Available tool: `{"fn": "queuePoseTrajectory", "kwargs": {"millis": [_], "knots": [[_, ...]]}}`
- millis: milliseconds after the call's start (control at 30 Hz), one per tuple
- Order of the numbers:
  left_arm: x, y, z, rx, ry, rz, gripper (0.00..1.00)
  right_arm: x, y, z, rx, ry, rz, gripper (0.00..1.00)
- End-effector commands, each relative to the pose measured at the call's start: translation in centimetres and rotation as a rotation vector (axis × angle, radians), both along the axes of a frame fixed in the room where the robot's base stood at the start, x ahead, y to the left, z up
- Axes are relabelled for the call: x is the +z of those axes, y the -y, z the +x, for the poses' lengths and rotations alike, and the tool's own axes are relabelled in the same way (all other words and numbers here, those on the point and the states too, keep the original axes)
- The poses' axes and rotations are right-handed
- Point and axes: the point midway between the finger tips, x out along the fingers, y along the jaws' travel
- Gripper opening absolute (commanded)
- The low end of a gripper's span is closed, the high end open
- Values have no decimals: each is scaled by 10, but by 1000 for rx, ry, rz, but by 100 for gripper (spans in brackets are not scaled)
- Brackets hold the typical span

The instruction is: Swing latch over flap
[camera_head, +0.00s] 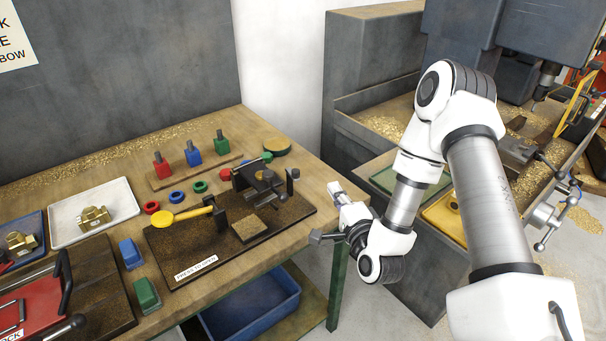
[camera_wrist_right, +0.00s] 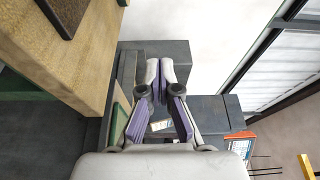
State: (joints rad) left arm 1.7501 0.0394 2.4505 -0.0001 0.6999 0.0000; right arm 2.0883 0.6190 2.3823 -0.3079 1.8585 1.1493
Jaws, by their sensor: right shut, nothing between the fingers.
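A dark board (camera_head: 188,246) with a "PRESS TO OPEN" label lies on the wooden bench. It carries a black clamp-like fixture (camera_head: 262,184), a yellow round-ended lever (camera_head: 183,215) on a black post, and a brass-speckled square block (camera_head: 249,228). I cannot tell for sure which part is the latch or the flap. My right gripper (camera_head: 337,189) is at the bench's right edge, right of the board and apart from the fixture. In the right wrist view its fingers (camera_wrist_right: 160,68) are together and empty. My left gripper is not in view.
A wooden rack (camera_head: 198,171) with red, blue and green pegs stands behind the board. A white tray (camera_head: 65,222) holds a brass part. A red fixture (camera_head: 42,300) is at lower left. A blue bin (camera_head: 255,312) sits below the bench. A grey machine (camera_head: 372,62) stands at right.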

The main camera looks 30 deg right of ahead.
Motion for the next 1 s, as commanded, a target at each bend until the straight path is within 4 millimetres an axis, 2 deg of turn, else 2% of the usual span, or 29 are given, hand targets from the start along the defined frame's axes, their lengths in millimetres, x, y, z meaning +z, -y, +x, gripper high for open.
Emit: {"fn": "queuePoseTrajectory", "kwargs": {"millis": [167, 267, 600, 800, 1000], "knots": [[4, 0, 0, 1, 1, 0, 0, 1, 2, 10, 1, 0, -3, 0], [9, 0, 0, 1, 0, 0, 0, 3, 6, 25, 2, 2, -5, 0], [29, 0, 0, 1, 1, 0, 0, 4, 24, 97, 2, 1, -5, 0], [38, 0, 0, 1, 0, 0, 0, 1, -8, 95, 5, -5, -2, 0], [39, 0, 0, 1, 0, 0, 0, -1, -16, 94, 2, -3, -1, 0]]}}
